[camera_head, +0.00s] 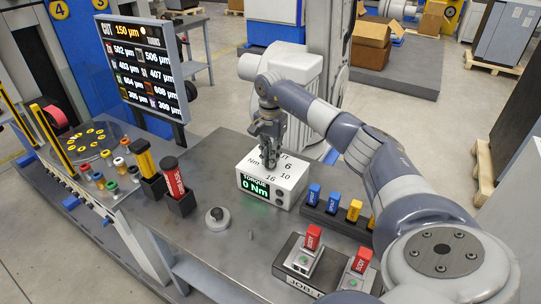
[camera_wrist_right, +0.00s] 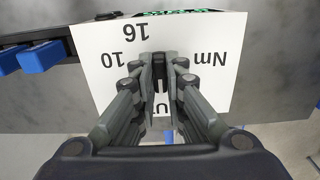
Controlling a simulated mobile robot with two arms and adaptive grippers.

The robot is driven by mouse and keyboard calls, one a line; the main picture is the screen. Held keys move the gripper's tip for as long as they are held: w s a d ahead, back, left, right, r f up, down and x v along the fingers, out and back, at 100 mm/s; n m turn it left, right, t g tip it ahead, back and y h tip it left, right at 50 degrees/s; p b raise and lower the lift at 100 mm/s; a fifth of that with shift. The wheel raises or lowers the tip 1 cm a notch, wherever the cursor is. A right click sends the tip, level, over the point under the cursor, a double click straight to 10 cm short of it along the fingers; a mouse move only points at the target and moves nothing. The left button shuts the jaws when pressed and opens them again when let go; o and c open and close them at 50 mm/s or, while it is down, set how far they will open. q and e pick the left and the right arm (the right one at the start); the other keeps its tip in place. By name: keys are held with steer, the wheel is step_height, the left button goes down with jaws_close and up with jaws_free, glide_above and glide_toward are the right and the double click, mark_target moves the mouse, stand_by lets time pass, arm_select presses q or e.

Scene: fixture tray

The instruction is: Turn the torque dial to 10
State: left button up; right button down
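The white torque box (camera_head: 287,187) stands on the grey bench, with a green display (camera_head: 254,187) reading 0 Nm on its front. Its top carries the marks OUT, 6, 10, 16 and Nm. My right gripper (camera_head: 268,155) points down over the middle of the top. In the right wrist view, its two fingers (camera_wrist_right: 160,62) are close together on either side of the dark torque dial (camera_wrist_right: 160,72), which fills the gap between them. The fingers hide most of the dial, and I cannot tell which mark it points to. My left gripper is out of view.
A rack of blue and yellow pieces (camera_head: 332,205) stands right of the box. Red-topped switches (camera_head: 312,238) stand in front. A grey round knob (camera_head: 217,219) and black holders with yellow and red pieces (camera_head: 174,178) are left. A display board (camera_head: 143,67) stands behind left.

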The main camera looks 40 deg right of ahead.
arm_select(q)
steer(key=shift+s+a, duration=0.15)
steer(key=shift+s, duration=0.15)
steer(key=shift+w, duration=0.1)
